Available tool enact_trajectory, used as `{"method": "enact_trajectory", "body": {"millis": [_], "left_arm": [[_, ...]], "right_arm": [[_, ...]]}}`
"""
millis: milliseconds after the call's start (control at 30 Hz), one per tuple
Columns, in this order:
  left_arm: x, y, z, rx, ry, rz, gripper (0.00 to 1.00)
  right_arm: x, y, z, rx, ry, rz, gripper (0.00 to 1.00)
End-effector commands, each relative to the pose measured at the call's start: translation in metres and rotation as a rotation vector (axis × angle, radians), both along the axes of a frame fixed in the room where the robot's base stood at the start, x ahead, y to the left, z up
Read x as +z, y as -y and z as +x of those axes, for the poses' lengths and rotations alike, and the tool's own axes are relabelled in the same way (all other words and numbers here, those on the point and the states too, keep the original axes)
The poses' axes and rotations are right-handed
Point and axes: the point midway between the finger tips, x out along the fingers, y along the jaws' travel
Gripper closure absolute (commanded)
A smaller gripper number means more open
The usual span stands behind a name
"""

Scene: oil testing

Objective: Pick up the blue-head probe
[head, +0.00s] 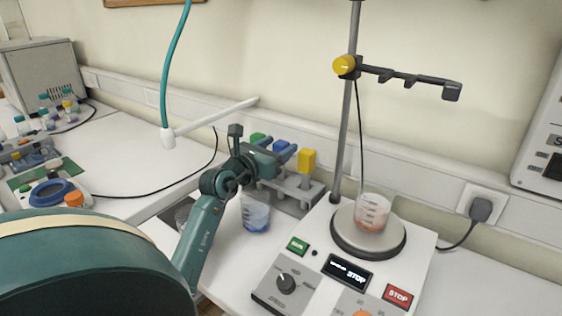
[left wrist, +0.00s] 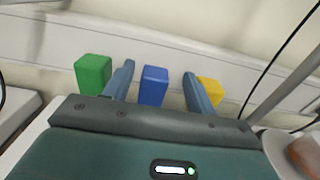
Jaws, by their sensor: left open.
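The blue-head probe (head: 281,145) stands in a grey rack (head: 293,189) at the back of the white bench, between the green-head probe (head: 258,139) and the yellow-head probe (head: 307,160). In the left wrist view, the blue head (left wrist: 153,86) lies between the two fingers of my left gripper (left wrist: 158,72), with a gap on each side. My left gripper (head: 283,152) is open at the rack, partly hiding the blue head and the probes' lower parts. The green head (left wrist: 93,74) and yellow head (left wrist: 210,91) sit outside the fingers. My right gripper is not in view.
A beaker of blue liquid (head: 256,212) stands beneath my left arm. A hotplate stirrer (head: 369,237) to the right carries a beaker of orange liquid (head: 371,212), beside a metal stand rod (head: 346,110) with a clamp. The wall is close behind the rack.

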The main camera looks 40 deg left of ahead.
Motion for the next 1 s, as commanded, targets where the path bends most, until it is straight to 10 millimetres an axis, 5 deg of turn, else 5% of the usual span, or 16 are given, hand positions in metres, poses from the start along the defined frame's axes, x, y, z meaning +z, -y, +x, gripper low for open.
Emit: {"method": "enact_trajectory", "body": {"millis": [267, 567, 1000], "left_arm": [[-0.003, -0.009, 0.037, 0.000, 0.001, -0.001, 0.44], [-0.004, -0.010, 0.040, 0.001, 0.000, 0.000, 0.44], [-0.004, -0.009, 0.040, 0.000, 0.000, -0.001, 0.80]], "right_arm": [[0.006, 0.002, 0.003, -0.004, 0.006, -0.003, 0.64], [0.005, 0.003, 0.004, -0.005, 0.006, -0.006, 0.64], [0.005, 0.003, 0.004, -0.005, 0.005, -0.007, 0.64]]}}
